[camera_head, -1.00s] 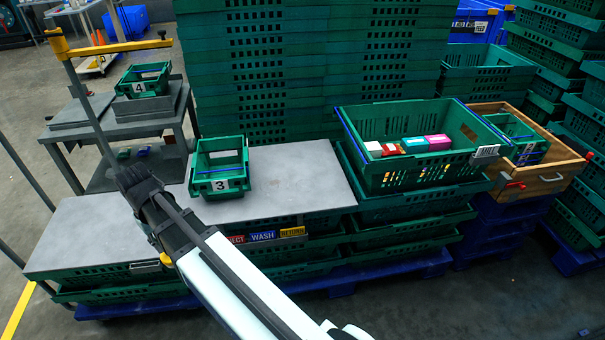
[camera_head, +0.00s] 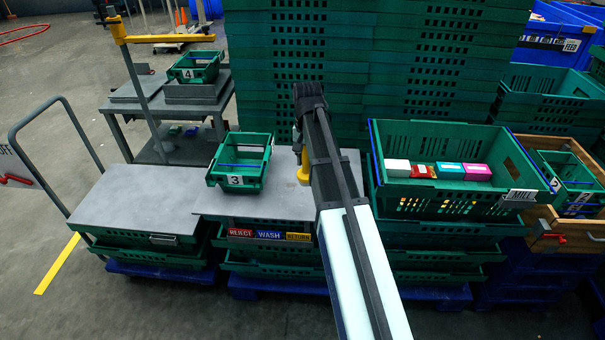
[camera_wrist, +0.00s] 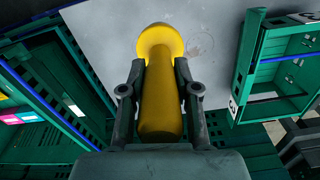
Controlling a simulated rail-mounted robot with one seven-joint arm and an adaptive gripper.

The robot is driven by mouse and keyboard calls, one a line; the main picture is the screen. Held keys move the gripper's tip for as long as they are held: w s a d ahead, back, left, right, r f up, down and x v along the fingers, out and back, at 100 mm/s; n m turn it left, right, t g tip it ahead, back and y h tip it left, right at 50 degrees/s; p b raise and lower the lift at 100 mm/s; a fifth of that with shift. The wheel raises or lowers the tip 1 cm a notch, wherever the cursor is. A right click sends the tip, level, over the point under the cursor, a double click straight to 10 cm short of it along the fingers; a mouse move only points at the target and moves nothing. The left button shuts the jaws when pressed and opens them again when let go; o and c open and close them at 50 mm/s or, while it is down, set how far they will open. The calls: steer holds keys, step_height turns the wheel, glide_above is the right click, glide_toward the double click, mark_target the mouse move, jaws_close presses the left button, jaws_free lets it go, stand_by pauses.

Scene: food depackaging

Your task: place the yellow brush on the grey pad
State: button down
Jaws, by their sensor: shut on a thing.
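The yellow brush (camera_wrist: 160,105) is between the two fingers of my gripper (camera_wrist: 160,70) in the wrist view. Its rounded wider end points away from the wrist. In the head view, part of the brush (camera_head: 303,168) shows beside my dark forearm, over the right grey top (camera_head: 285,203). I cannot tell whether it touches that top. A second grey top (camera_head: 140,200) lies to the left. Smaller grey slabs (camera_head: 140,92) lie on the back table. I cannot tell which grey surface is the pad. My arm hides part of the right top.
Green crate 3 (camera_head: 232,181) stands left of the brush. A large green crate (camera_head: 450,194) with several boxes stands to the right. A tall stack of green crates (camera_head: 290,60) rises behind. A yellow-topped post (camera_head: 133,70) stands at left. The left grey top is bare.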

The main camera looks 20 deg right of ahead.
steer(key=w+d+r+m+p, duration=0.2)
steer(key=w+d+r+m, duration=0.3)
steer(key=d+r+m, duration=0.4)
step_height(320, 180, down, 21)
steer(key=d+n+p, duration=0.1)
steer(key=p, duration=0.3)
steer(key=shift+d+n, duration=0.25)
steer(key=shift+n, duration=0.15)
steer(key=c, duration=0.8)
jaws_free()
steer(key=shift+f, duration=0.1)
steer(key=shift+c, duration=0.2)
step_height(320, 180, up, 12)
steer(key=b, duration=0.3)
steer(key=shift+r, duration=0.2)
